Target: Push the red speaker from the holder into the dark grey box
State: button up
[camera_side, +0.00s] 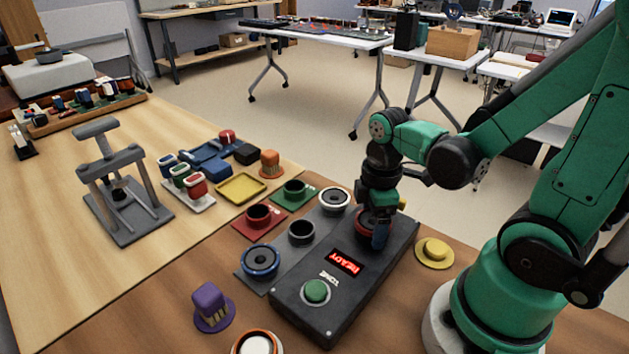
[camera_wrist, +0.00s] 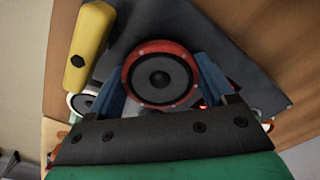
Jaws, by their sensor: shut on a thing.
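The red speaker (camera_wrist: 163,48) has a red rim and a dark cone. In the wrist view it sits between the blue fingers of my gripper (camera_wrist: 162,82), which is shut on it. In the side view my gripper (camera_side: 376,236) is over the far end of the dark grey box (camera_side: 318,289), with the red speaker (camera_side: 362,221) partly hidden behind a finger. I cannot tell whether the speaker touches the box. The box has a lit red display and a green button.
A yellow round piece (camera_side: 433,251) lies right of the box. A purple piece (camera_side: 211,305) stands at the front left. A red tray (camera_side: 270,236) and a green tray (camera_side: 305,189) lie behind the strip. A grey press (camera_side: 128,222) stands farther left. A yellow bar (camera_wrist: 87,42) is close to my gripper.

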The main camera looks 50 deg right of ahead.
jog(key=shift+f, duration=0.15)
jog(key=o, duration=1.1)
jog(key=shift+c, duration=0.2)
jog(key=shift+r, duration=3.75)
jog(key=shift+w+a+m+t, duration=0.15)
jog(key=shift+w+m+t, duration=0.05)
jog(key=shift+m+t, duration=0.1)
jog(key=w+a+r+m+t, duration=0.2)
jog(key=w+a+m+t, duration=0.2)
jog(key=m, duration=0.4)
jog(key=w+t, duration=0.1)
jog(key=t, duration=0.1)
jog(key=shift+w+a+r+t, duration=0.15)
jog(key=shift+a+r+t, duration=0.1)
jog(key=shift+a+t, duration=0.1)
